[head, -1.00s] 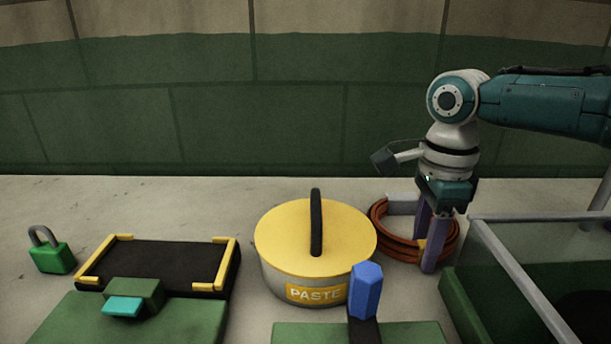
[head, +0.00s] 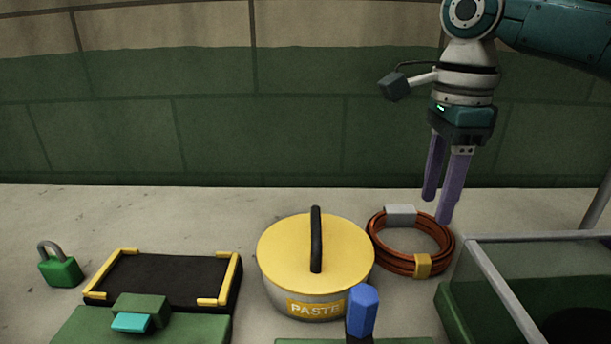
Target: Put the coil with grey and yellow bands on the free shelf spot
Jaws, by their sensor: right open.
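The copper-brown coil (head: 443,241) lies flat on the pale tabletop, right of the yellow-lidded pot. It has a grey band (head: 400,214) at its back left and a yellow band (head: 423,266) at its front. My right gripper (head: 436,208) is open and empty, with its purple fingers pointing down above the coil's back right part, apart from the yellow band. My left gripper is out of view. I cannot pick out a free shelf spot in this view.
The pot marked PASTE (head: 316,255) stands left of the coil, with a blue knob (head: 362,311) before it. A glass-sided green bin (head: 480,315) is at the right. A black tray with yellow corners (head: 165,278) and a green padlock (head: 60,267) are at the left.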

